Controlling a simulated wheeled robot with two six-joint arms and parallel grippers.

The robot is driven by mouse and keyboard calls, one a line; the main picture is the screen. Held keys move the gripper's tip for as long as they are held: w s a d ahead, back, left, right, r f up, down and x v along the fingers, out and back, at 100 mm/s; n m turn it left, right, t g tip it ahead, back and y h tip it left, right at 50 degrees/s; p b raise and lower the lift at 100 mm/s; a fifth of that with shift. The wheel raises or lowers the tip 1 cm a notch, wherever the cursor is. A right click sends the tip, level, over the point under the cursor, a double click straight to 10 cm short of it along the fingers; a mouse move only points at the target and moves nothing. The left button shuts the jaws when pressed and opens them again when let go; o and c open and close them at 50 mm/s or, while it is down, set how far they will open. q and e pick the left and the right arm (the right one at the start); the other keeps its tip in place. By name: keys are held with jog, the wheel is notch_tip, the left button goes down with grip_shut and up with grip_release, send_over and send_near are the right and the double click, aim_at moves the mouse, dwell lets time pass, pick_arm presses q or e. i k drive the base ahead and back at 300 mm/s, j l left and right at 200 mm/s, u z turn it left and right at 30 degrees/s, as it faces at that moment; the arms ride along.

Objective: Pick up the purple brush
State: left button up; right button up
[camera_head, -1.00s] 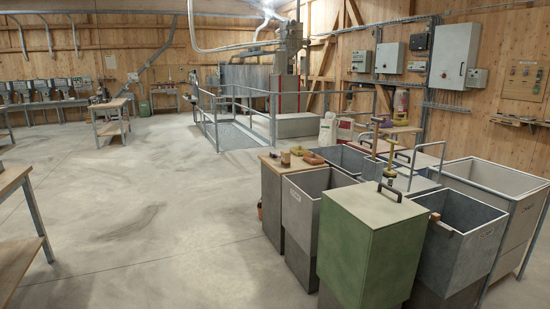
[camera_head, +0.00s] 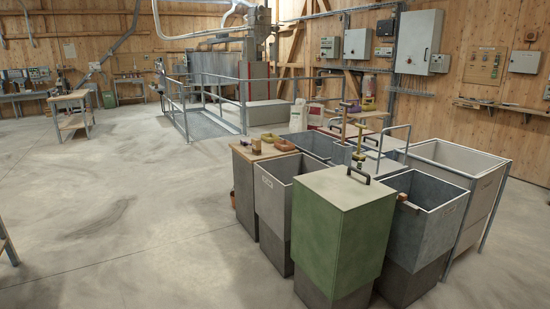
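I cannot make out a purple brush for certain. A small purple item (camera_head: 350,103) shows at the back by the wooden wall, too small to identify. A brown block-like item (camera_head: 255,146) and an orange-brown ring-like item (camera_head: 284,145) lie on the wooden-topped bin (camera_head: 240,152) left of the green bin. Neither of my grippers is in view.
A green lidded bin (camera_head: 345,225) with a dark handle stands in front. Open grey bins (camera_head: 428,220) and a white bin (camera_head: 468,160) crowd around it. Railings (camera_head: 243,110) stand behind. The concrete floor (camera_head: 130,210) at left is clear.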

aim_at(247, 143)
jog(key=i+j+u, duration=0.3)
jog(key=i, duration=0.15)
jog(key=i+j+u, duration=0.3)
jog(key=i, duration=0.2)
jog(key=i+u, duration=0.3)
jog(key=i, duration=0.15)
jog(key=i+j+z, duration=0.1)
jog(key=i, duration=0.5)
jog(key=i+j+z, duration=0.1)
jog(key=i, duration=0.5)
jog(key=i+j+z, duration=0.1)
jog(key=i, duration=0.5)
jog(key=j, duration=0.1)
